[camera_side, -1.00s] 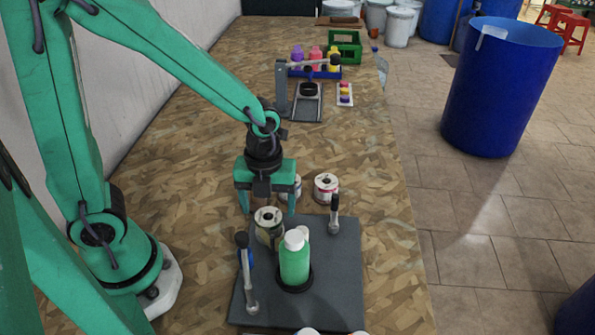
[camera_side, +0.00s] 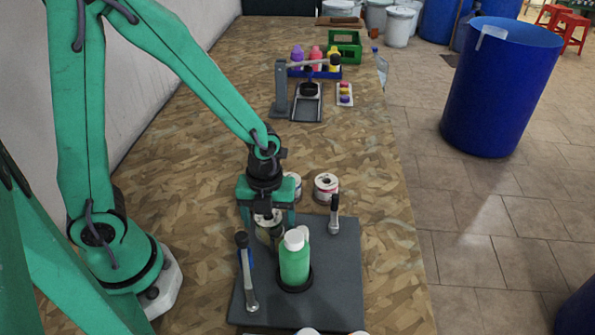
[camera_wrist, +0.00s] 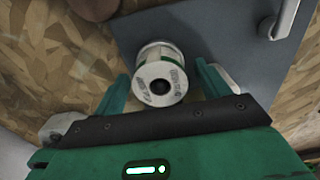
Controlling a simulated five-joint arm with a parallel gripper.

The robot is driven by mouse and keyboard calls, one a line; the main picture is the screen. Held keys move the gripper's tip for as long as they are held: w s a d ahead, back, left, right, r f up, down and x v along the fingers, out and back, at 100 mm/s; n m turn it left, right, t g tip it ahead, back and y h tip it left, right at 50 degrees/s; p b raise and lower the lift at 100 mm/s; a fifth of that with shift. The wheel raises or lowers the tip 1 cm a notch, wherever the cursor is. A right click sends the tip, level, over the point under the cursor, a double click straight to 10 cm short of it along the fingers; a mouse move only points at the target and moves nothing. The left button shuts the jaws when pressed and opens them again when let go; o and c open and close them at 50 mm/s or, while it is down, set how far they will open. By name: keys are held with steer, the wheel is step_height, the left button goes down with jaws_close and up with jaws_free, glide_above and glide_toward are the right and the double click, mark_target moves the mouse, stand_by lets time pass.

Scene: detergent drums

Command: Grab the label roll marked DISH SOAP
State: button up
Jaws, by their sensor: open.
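My gripper (camera_side: 267,214) is open and points down over a label roll (camera_side: 268,236) with a white top face and dark centre hole. In the wrist view this roll (camera_wrist: 152,84) lies between the two spread fingers, with a gap at each side. It has green on its side and small print that I cannot read for sure. A second roll with a red band (camera_side: 327,187) stands to the right on the table. A third roll (camera_side: 295,185) is partly hidden behind my gripper.
A stand (camera_side: 282,90) and a blue tray of bottles (camera_side: 325,73) are farther back. The table's middle is clear.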

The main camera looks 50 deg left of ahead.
steer(key=c, duration=1)
steer(key=shift+r, duration=0.2)
steer(key=shift+c, duration=0.2)
steer(key=shift+r, duration=4.85)
